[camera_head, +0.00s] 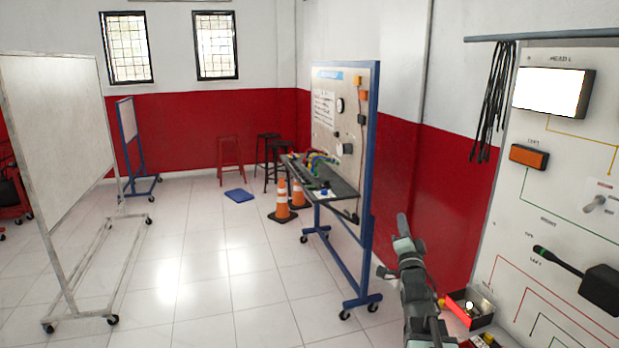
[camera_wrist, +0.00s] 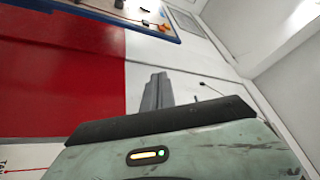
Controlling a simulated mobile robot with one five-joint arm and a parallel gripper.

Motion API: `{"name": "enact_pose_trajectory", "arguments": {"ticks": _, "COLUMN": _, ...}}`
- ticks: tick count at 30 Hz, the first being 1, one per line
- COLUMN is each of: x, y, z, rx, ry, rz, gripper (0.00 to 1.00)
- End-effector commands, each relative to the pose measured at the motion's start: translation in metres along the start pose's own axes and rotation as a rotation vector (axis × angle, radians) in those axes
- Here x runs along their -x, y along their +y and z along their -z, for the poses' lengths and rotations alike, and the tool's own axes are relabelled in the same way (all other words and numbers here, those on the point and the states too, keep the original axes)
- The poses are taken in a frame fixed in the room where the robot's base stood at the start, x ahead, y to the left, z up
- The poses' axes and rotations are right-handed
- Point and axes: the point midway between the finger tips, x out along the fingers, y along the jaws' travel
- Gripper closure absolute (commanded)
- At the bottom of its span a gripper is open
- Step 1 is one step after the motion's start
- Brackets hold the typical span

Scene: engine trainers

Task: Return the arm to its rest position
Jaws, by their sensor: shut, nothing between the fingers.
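My arm rises at the lower right of the head view, with my gripper (camera_head: 402,224) at its upper end, pointing up and away in front of the red and white wall. In the wrist view my gripper (camera_wrist: 156,92) shows as grey fingers close together beyond the pale green housing. The fingers are shut with nothing between them. My gripper touches nothing that I can see.
A white trainer panel (camera_head: 560,130) stands close on the right, with a small red-rimmed tray (camera_head: 472,312) low beside my arm. A blue-framed trainer board (camera_head: 372,180), orange cones (camera_head: 282,200) and a whiteboard (camera_head: 55,130) stand further off. The tiled floor (camera_head: 215,290) between them is clear.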

Motion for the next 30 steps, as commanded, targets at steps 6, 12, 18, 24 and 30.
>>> {"name": "enact_pose_trajectory", "arguments": {"ticks": 6, "x": 0.062, "y": 0.046, "z": -0.173, "rx": 0.254, "ry": -0.456, "rz": -0.468, "gripper": 1.0}}
{"name": "enact_pose_trajectory", "arguments": {"ticks": 12, "x": 0.204, "y": 0.109, "z": -0.228, "rx": 0.55, "ry": -1.05, "rz": -0.824, "gripper": 1.0}}
{"name": "enact_pose_trajectory", "arguments": {"ticks": 18, "x": 0.321, "y": 0.113, "z": -0.223, "rx": 0.707, "ry": -1.619, "rz": -0.912, "gripper": 1.0}}
{"name": "enact_pose_trajectory", "arguments": {"ticks": 24, "x": 0.347, "y": 0.109, "z": -0.215, "rx": 0.781, "ry": -1.807, "rz": -0.849, "gripper": 1.0}}
{"name": "enact_pose_trajectory", "arguments": {"ticks": 30, "x": 0.346, "y": 0.109, "z": -0.215, "rx": 0.783, "ry": -1.805, "rz": -0.848, "gripper": 1.0}}
